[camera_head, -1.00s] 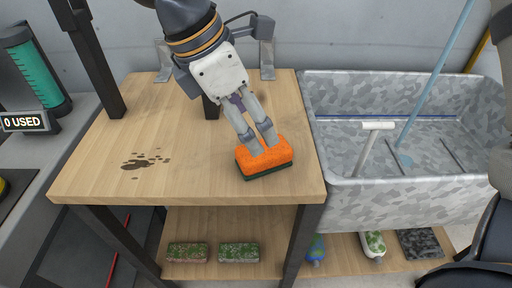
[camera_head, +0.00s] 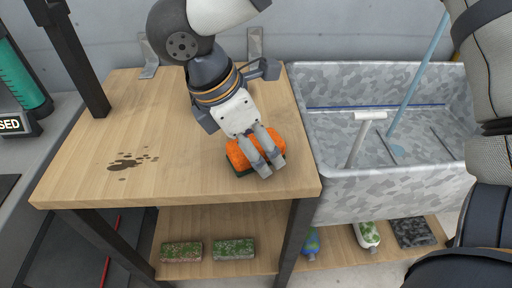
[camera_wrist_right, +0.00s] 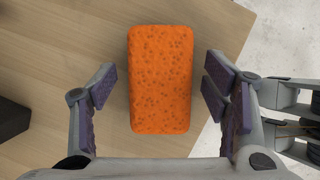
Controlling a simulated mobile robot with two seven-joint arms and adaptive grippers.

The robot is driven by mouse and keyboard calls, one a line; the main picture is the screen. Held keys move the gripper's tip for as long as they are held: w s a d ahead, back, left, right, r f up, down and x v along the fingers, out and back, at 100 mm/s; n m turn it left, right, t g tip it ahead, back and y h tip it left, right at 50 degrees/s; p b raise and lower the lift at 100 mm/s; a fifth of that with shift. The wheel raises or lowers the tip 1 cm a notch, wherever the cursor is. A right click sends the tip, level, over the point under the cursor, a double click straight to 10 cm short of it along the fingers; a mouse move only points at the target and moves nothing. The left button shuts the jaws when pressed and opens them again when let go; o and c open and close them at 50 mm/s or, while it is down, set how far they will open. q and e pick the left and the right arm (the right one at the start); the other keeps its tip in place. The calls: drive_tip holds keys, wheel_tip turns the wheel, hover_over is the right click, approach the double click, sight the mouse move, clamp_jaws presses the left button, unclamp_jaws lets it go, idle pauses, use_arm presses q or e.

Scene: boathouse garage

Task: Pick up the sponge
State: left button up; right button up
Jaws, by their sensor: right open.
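The sponge (camera_head: 236,154), orange on top with a dark green underside, lies flat on the wooden table near its front right corner. My right gripper (camera_head: 269,165) is over it, pointing down, and its fingers hide part of the sponge. In the right wrist view the sponge (camera_wrist_right: 161,80) sits between the two open, purple-padded fingers, with a clear gap on each side. Nothing is held. My left gripper is not in view.
A grey mottled sink (camera_head: 385,180) adjoins the table's right side, with a white-headed tool (camera_head: 369,116) and a blue pole (camera_head: 418,75) in it. Two mossy bricks (camera_head: 182,252) (camera_head: 234,248) lie on the lower shelf. The table's left is clear except a dark stain (camera_head: 131,161).

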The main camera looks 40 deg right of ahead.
drive_tip(key=shift+f, duration=0.1)
idle(0.3)
drive_tip(key=c, duration=1.2)
